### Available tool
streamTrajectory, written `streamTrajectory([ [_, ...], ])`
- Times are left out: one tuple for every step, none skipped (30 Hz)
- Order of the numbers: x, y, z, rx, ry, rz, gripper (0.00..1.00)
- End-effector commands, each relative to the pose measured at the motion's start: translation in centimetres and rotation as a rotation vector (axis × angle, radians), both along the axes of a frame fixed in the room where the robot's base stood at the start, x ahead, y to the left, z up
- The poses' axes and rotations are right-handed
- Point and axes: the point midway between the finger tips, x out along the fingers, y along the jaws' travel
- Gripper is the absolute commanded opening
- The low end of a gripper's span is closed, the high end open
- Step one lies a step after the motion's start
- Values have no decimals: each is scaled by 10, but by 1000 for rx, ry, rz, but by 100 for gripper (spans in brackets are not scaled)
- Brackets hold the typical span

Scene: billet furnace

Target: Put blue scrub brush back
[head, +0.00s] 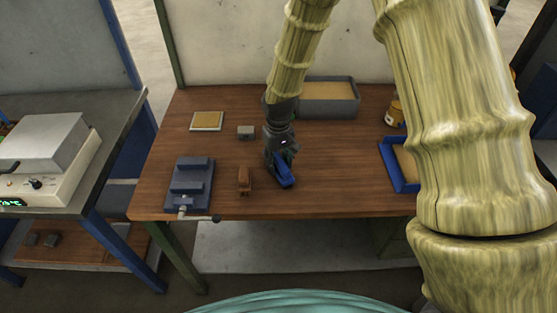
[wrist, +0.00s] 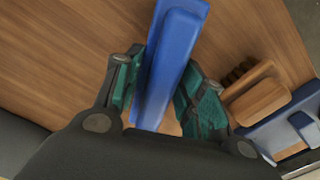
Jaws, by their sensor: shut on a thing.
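The blue scrub brush (wrist: 172,62) is a long blue block between the two green-padded fingers of my gripper (wrist: 155,100) in the wrist view. In the head view the blue brush (head: 284,175) is at or just above the wooden bench top, under my gripper (head: 278,156). My gripper is shut on it. Whether the brush touches the bench is hard to tell. Its bristles are hidden.
A brown wooden brush (head: 244,180) stands close left of my gripper. A blue-grey vise (head: 189,184) is farther left. A small grey block (head: 246,132), a tan pad (head: 206,121), a grey tray (head: 329,112) and a blue tray (head: 397,176) are on the wooden bench (head: 340,180).

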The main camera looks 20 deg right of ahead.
Motion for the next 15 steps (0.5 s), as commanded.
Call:
streamTrajectory([
  [0, 0, -2, 0, 0, 1, 21],
  [0, 0, -3, 0, -1, 1, 21],
  [0, 0, -3, 0, -2, 1, 21],
  [0, 0, -3, 0, -2, 0, 21],
  [0, 0, -4, 0, -2, 0, 21],
  [0, 0, -4, 0, -2, 0, 21],
  [0, 0, -4, 0, -2, 0, 21],
  [0, 0, -4, 0, -2, 0, 21],
  [0, 0, -4, 0, -2, 0, 21],
  [0, 0, -4, 0, -1, 0, 21],
  [0, 0, -5, 0, -1, 0, 21],
  [0, 0, -6, 0, -1, 0, 21],
  [0, 0, -7, 0, -1, 0, 21],
  [0, 0, -7, 0, -1, 0, 42],
  [0, 0, -6, 0, -1, 0, 49],
])
